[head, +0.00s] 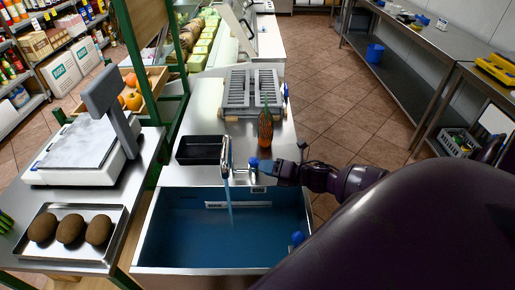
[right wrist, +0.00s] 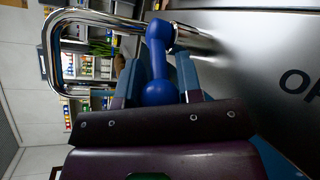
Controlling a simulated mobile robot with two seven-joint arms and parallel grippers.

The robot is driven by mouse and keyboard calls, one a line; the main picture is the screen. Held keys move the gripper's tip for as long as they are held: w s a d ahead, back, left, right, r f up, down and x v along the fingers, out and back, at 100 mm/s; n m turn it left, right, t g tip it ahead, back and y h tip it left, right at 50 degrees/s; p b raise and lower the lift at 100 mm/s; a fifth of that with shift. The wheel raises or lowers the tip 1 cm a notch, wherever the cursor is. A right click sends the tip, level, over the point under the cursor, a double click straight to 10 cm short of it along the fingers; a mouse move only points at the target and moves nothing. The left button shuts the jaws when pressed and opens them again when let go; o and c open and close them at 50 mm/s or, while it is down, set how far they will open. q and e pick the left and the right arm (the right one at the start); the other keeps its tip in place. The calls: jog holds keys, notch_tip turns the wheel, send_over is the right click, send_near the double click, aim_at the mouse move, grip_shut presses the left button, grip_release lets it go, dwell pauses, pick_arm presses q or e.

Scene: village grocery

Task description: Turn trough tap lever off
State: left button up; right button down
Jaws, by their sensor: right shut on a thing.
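The trough tap (head: 226,155) is a chrome spout at the back edge of the blue trough (head: 180,225). Blue water (head: 229,203) runs from it into the trough. The blue tap lever (right wrist: 158,60) has a round knob and shows in the right wrist view, beside the curved chrome spout (right wrist: 60,50). In the head view its blue end (head: 253,162) shows just left of my right gripper (head: 270,168). My right gripper also shows in the right wrist view (right wrist: 160,88), its two fingers shut around the lever. My left gripper is not in view.
A scale (head: 85,150) and a metal tray (head: 70,255) of brown fruits are at left. Floor aisle (head: 340,125) is clear.

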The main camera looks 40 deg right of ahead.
jog(key=d+n+g+y+b, duration=0.1)
jog(key=n+y+b, duration=0.1)
jog(key=w+n+g+y+b, duration=0.1)
jog(key=n+g+y+b, duration=0.1)
jog(key=d+n+g+y+b, duration=0.1)
jog(key=n+g+y+b, duration=0.1)
jog(key=shift+w+d+f+b, duration=0.2)
jog(key=shift+d+f+b, duration=0.1)
jog(key=shift+d, duration=0.05)
jog(key=shift+r+y, duration=0.1)
jog(key=shift+y, duration=0.2)
jog(key=shift+w+d+r+n+g+y+b, duration=0.2)
jog(key=shift+n+g+y+b, duration=0.1)
jog(key=shift+n+g+b, duration=0.25)
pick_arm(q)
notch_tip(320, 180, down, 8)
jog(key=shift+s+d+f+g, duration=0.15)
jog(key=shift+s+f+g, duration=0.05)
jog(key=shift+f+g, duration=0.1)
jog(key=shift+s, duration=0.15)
pick_arm(e)
jog(key=c, duration=0.8)
grip_release()
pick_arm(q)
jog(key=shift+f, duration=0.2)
